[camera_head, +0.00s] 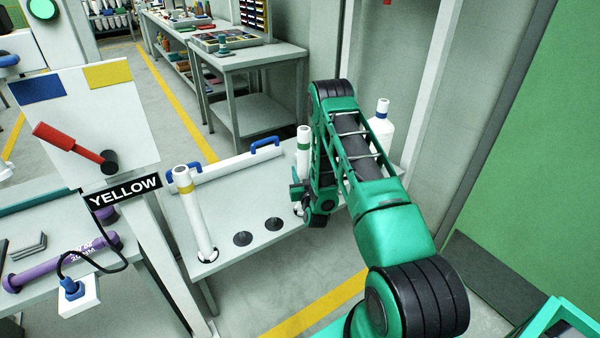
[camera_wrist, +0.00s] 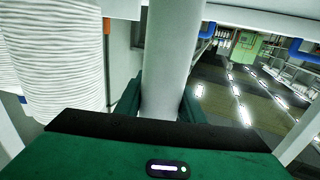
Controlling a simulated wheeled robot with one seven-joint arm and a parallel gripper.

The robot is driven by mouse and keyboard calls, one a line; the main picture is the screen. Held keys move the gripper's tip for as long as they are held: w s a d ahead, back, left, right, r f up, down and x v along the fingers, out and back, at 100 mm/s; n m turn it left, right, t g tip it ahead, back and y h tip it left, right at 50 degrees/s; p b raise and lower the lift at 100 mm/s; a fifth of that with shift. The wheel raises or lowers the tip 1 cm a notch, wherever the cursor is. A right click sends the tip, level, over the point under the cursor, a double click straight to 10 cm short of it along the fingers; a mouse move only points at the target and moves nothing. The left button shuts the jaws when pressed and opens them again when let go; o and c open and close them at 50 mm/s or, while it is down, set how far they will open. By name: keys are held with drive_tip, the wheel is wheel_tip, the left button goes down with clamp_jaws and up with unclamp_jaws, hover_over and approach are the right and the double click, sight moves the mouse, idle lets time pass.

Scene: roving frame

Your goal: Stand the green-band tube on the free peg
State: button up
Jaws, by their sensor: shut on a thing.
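The green-band tube (camera_head: 304,142) is white with a green band near its top. It stands about upright beside my arm at the table's right part. My gripper (camera_head: 300,192) is shut around its lower part; in the wrist view the white tube (camera_wrist: 170,60) runs between the two dark green fingers (camera_wrist: 160,102).
A blue-band tube or bottle (camera_head: 382,112) stands behind my arm. A white bar with blue handles (camera_head: 228,168) runs along the table's (camera_head: 225,208) back. A board with a red lever (camera_head: 70,142) and a YELLOW sign (camera_head: 124,191) stand at left. A purple tube (camera_head: 60,262) lies on another table.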

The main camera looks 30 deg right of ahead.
drive_tip(key=o, duration=2.5)
wheel_tip(320, 180, up, 28)
drive_tip(key=shift+f, duration=0.25)
idle(1.0)
drive_tip(key=shift+s, duration=0.1)
